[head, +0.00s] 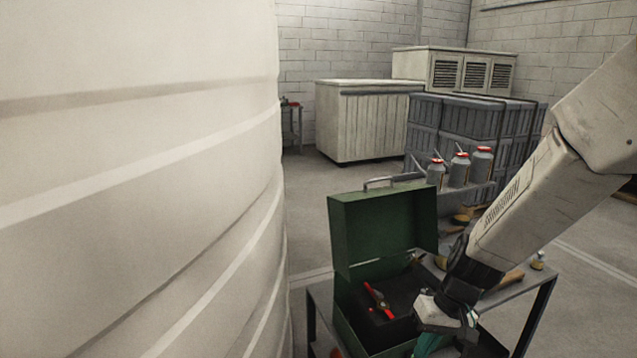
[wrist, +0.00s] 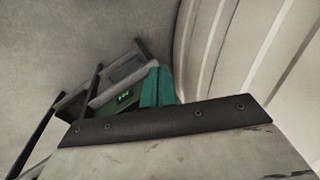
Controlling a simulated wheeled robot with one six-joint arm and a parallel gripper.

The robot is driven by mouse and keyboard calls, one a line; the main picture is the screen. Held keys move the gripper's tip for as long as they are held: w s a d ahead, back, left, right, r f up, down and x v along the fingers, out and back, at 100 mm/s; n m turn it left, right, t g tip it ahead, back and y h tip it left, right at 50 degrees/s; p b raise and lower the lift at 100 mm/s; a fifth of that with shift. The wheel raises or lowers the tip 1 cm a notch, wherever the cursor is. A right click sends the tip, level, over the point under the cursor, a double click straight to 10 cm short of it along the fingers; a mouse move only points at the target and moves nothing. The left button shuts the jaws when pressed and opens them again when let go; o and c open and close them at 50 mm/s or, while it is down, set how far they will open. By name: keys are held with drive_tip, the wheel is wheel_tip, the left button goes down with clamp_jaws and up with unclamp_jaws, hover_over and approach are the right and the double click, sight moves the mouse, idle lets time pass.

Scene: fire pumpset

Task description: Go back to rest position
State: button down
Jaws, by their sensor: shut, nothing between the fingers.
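My gripper (head: 430,345) is low at the right of the head view, beside the open green toolbox (head: 385,230) and overlapping its right side in the picture. Its teal fingers are partly cut off by the lower edge. In the wrist view, the teal fingers (wrist: 157,86) are together with nothing between them. The toolbox lid stands upright, and a red-handled tool (head: 379,300) lies inside. I cannot tell whether the gripper touches the box.
A large pale ribbed tank (head: 140,180) fills the left side. The toolbox stands on a dark-framed table (head: 525,295). Behind are red-capped jars (head: 460,168) on a shelf, grey crates (head: 455,125) and pale cabinets (head: 365,120). Open floor (head: 315,200) lies between tank and cabinets.

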drive_tip(key=s+d+r+t+h, duration=0.1)
drive_tip(key=s+d+r, duration=0.1)
drive_tip(key=s+r, duration=0.7)
drive_tip(key=s+d+r+m+t+h, duration=0.1)
drive_tip(key=s+d+r+h, duration=0.1)
drive_tip(key=s+r, duration=0.8)
drive_tip(key=shift+s+d+r+h, duration=0.2)
drive_tip(key=shift+d+r+h, duration=0.1)
drive_tip(key=shift+d+r, duration=0.55)
drive_tip(key=shift+r, duration=0.1)
